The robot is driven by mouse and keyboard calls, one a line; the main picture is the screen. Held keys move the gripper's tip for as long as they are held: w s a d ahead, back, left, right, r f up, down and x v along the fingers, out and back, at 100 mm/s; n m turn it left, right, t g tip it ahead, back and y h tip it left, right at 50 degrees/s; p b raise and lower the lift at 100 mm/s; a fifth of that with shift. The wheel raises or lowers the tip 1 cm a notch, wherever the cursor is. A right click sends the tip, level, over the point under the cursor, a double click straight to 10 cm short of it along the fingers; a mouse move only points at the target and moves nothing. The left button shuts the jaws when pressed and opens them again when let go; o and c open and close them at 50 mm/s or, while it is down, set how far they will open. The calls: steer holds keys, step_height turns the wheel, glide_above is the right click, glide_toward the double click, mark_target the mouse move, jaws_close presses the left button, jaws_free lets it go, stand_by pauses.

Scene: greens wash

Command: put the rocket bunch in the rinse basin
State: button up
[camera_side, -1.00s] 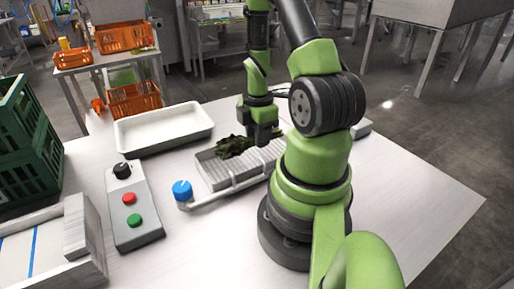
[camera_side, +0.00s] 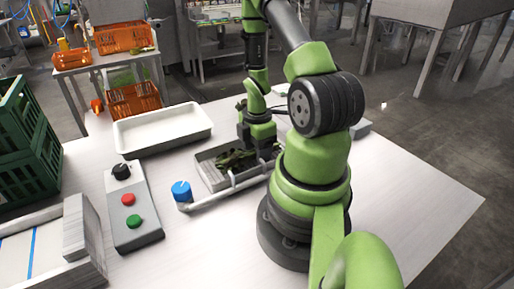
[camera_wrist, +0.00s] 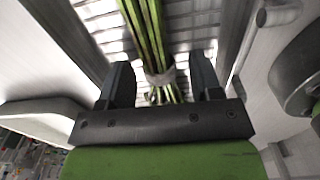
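The rocket bunch (camera_side: 233,160) is a dark green leafy bundle lying inside a grey metal basin (camera_side: 204,175) at the middle of the table. In the wrist view its green stems (camera_wrist: 148,28) run over a ridged floor, bound by a pale band. My gripper (camera_side: 261,152) is down at the basin, at the stem end of the bunch. In the wrist view my gripper (camera_wrist: 162,76) has one dark finger on each side of the band, with a visible gap on both sides. It looks open around the stems.
A pipe with a blue knob (camera_side: 181,190) runs along the basin's front. An empty white tray (camera_side: 162,130) stands behind left. A control box (camera_side: 134,205) with buttons and green crates (camera_side: 28,135) are at left. The table's right side is clear.

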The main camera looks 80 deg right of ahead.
step_height(320, 180, up, 12)
steer(key=w+a+r+m+t+h, duration=0.1)
steer(key=w+a+r+m+t, duration=0.3)
steer(key=a+r, duration=0.55)
steer(key=s+a+r+m+t+y, duration=0.3)
steer(key=a+r+m, duration=0.5)
steer(key=a, duration=0.3)
steer(key=shift+a+m, duration=0.4)
steer(key=shift+m, duration=0.1)
stand_by(1.7)
